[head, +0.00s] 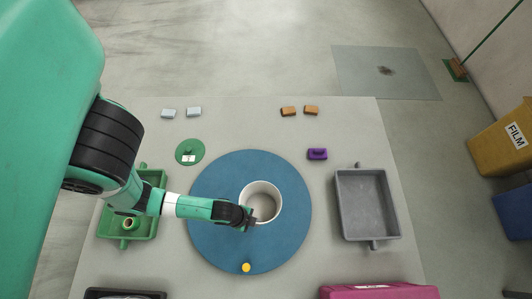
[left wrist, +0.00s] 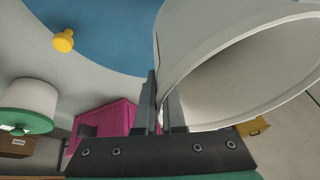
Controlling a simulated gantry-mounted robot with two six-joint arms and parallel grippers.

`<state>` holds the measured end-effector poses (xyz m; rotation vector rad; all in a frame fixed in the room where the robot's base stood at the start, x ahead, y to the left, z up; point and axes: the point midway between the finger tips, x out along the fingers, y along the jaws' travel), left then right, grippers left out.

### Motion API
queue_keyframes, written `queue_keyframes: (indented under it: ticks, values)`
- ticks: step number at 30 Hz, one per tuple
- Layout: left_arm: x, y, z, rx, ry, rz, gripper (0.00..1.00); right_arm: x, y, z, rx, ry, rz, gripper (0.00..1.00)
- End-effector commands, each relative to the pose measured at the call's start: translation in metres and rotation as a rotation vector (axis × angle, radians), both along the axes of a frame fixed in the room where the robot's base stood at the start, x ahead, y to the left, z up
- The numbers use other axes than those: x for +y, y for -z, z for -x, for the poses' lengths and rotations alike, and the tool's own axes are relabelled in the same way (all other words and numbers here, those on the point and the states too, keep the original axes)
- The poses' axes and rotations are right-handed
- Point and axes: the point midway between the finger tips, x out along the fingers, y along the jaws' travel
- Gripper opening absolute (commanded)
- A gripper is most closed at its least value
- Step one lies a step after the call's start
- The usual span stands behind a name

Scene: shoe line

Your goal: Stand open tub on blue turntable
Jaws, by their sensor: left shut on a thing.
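The open tub (head: 262,198) is white and round, with its mouth facing up in the head view. It appears over the blue turntable (head: 215,240), a little right of the disc's middle. My left gripper (head: 250,217) is shut on the tub's near-left wall at the rim. In the left wrist view the fingers (left wrist: 153,105) pinch the wall of the tub (left wrist: 235,50), whose mouth fills the upper right. The turntable (left wrist: 105,25) shows behind it. I cannot tell whether the tub's base touches the disc. My right gripper is not in view.
A yellow knob (head: 246,267) sits at the turntable's front edge. A green tray (head: 145,236) stands left, a grey tray (head: 366,205) right, and a magenta bin (head: 380,291) at front right. A green disc (head: 184,146), purple block (head: 317,154) and orange blocks (head: 289,111) lie behind.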

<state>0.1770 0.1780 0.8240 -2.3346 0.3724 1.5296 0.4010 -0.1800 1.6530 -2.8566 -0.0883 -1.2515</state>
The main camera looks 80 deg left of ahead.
Motion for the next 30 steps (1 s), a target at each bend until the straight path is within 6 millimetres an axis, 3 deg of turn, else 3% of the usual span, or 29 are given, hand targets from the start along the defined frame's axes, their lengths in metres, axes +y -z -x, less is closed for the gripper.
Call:
queue_keyframes:
  ticks: [6,9,13,21,27,30]
  values:
    - [0.028,0.015,-0.019,-0.008,-0.012,0.000,0.00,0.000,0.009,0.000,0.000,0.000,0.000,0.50]
    - [0.042,0.042,-0.030,-0.008,-0.011,-0.001,0.00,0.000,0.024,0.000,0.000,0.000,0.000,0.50]
    - [0.055,0.060,-0.039,-0.007,-0.003,-0.002,0.00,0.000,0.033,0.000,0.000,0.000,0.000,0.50]
    - [0.062,0.068,-0.044,-0.006,0.002,-0.003,0.00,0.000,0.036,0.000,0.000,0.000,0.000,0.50]
    - [0.065,0.098,-0.045,-0.006,0.003,-0.002,0.00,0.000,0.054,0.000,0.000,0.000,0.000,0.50]
    - [0.065,0.103,-0.045,-0.005,0.003,-0.003,0.00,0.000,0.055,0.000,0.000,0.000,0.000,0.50]
